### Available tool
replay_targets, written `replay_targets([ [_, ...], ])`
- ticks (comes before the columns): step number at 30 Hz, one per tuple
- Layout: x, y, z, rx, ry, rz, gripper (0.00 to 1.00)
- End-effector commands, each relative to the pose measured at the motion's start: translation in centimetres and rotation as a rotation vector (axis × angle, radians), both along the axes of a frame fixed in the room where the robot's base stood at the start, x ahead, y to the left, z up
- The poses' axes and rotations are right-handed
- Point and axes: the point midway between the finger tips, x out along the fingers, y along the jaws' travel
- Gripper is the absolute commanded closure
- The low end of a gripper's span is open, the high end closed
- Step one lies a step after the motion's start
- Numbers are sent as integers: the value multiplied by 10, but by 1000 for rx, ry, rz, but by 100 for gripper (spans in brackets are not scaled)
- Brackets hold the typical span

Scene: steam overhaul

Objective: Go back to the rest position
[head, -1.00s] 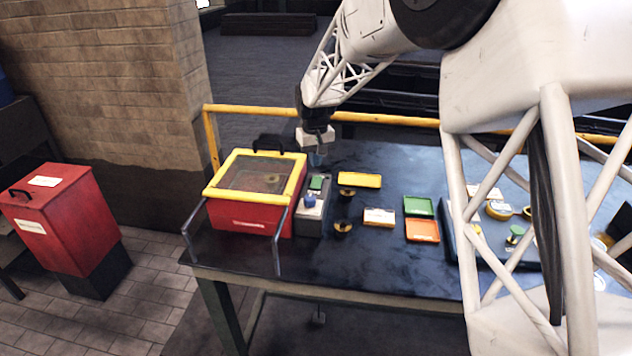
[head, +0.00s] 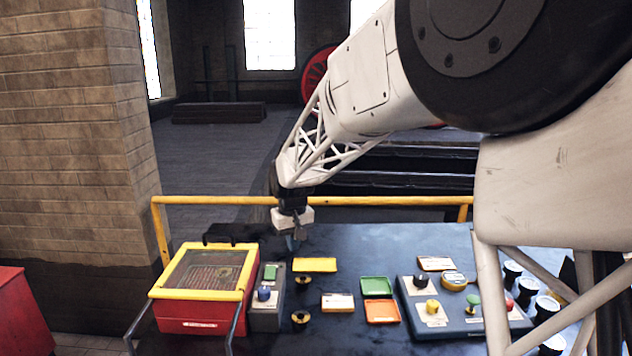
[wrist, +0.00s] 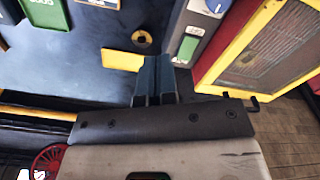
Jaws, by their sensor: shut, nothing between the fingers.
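My gripper (head: 291,243) hangs over the back of the dark workbench (head: 345,240), just inside the yellow rail. In the wrist view its two blue-grey fingers (wrist: 155,75) are together with nothing between them.
A red box with a yellow-framed lid (head: 200,325) stands at the bench's left. The yellow rail (head: 400,200) runs along the back edge. Green (head: 376,286) and orange (head: 382,312) trays and a panel with knobs (head: 460,318) lie to the right. A brick pillar (head: 75,130) rises at left.

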Motion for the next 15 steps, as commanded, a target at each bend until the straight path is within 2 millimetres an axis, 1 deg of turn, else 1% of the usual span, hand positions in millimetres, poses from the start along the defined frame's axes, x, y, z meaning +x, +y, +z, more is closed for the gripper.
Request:
replay_targets([
  [1,-11,-12,9,3,-7,-14,100],
  [6,-43,-46,30,8,-24,-57,100],
  [11,-76,-76,45,12,-40,-96,100],
  [15,-106,-101,57,16,-55,-131,100],
])
